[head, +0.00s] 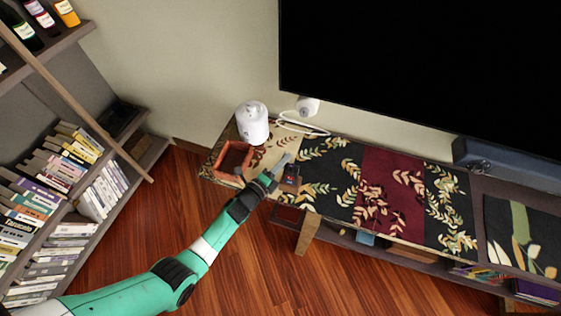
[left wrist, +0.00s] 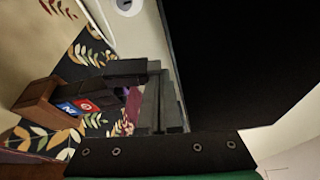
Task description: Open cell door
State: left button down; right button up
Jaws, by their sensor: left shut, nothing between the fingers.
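My left gripper (head: 275,170) is shut and empty over the left part of the low TV stand, beside a small dark holder (head: 291,177). Its dark fingers (left wrist: 152,90) also show in the left wrist view. A tan wooden panel (head: 306,234) stands out from the stand's front, to the right of my left arm and apart from the gripper. A dark reddish recess (head: 288,214) shows beside it. I cannot tell whether this panel is the cell door. My right gripper is not in view.
An open reddish-brown box (head: 233,160) and a white rounded device (head: 253,122) stand at the stand's left end. A patterned runner (head: 388,190) covers its top. A large black screen (head: 430,70) hangs behind. A bookshelf (head: 75,190) is at left; wooden floor (head: 170,215) is clear.

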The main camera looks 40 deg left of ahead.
pick_arm(q)
jog(key=shift+s+a+f+n+t+b, duration=0.1)
jog(key=shift+s+a+n+t+b, duration=0.15)
jog(key=shift+a+n+b, duration=0.55)
jog(key=shift+s+a+f+n+t+b, duration=0.1)
jog(key=shift+s+a+n+t+b, duration=0.3)
jog(key=shift+n, duration=0.65)
jog(key=shift+s+a+f+n+t+b, duration=0.15)
jog(key=shift+a+n+b, duration=0.1)
jog(key=shift+n+b, duration=0.6)
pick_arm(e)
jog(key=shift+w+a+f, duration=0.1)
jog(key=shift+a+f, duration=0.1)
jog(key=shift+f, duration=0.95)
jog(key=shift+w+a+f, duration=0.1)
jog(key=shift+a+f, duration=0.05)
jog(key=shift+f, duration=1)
pick_arm(q)
jog(key=shift+w, duration=0.1)
jog(key=shift+r, duration=0.1)
jog(key=s+d+p, duration=0.2)
jog(key=s+d, duration=0.2)
jog(key=s, duration=0.4)
jog(key=shift+s+d, duration=0.2)
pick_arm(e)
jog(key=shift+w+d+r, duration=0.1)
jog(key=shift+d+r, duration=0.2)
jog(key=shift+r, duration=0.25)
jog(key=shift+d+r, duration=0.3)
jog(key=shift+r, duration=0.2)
